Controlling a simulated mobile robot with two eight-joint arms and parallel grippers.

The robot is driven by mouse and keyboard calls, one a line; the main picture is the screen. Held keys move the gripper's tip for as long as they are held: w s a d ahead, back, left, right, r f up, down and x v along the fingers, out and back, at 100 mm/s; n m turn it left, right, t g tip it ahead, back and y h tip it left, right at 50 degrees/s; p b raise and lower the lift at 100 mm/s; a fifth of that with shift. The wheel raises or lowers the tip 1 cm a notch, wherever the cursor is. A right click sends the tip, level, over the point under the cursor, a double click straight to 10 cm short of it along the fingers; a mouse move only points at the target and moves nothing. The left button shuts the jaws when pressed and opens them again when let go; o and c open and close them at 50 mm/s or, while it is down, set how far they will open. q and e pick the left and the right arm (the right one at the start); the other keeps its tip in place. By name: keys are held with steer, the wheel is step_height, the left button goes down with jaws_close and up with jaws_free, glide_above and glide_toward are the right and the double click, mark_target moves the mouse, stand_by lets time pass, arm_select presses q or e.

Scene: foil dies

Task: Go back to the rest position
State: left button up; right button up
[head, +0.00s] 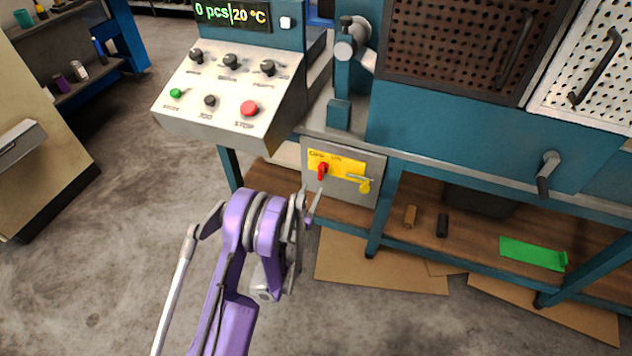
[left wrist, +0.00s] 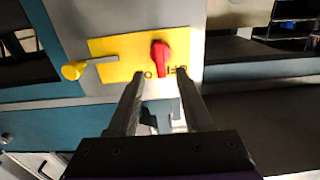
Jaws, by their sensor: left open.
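My left gripper (head: 314,200) is in front of the grey switch panel (head: 368,194) below the machine's control box. In the left wrist view its two fingers (left wrist: 160,82) are apart, with nothing held between them. The red switch handle (left wrist: 160,58) on the yellow plate (left wrist: 118,44) lies just beyond the fingertips; I cannot tell whether they touch it. The red handle also shows in the head view (head: 322,171). A yellow lever (head: 363,185) sits beside it. My right gripper is in neither view.
The control box (head: 235,85) with knobs and a red button juts out above my left arm. The blue machine frame (head: 480,140) stands to the right, with a wooden lower shelf (head: 470,240). Cardboard (head: 380,270) lies on the floor.

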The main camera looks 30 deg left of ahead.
arm_select(q)
steer(key=shift+v, duration=0.8)
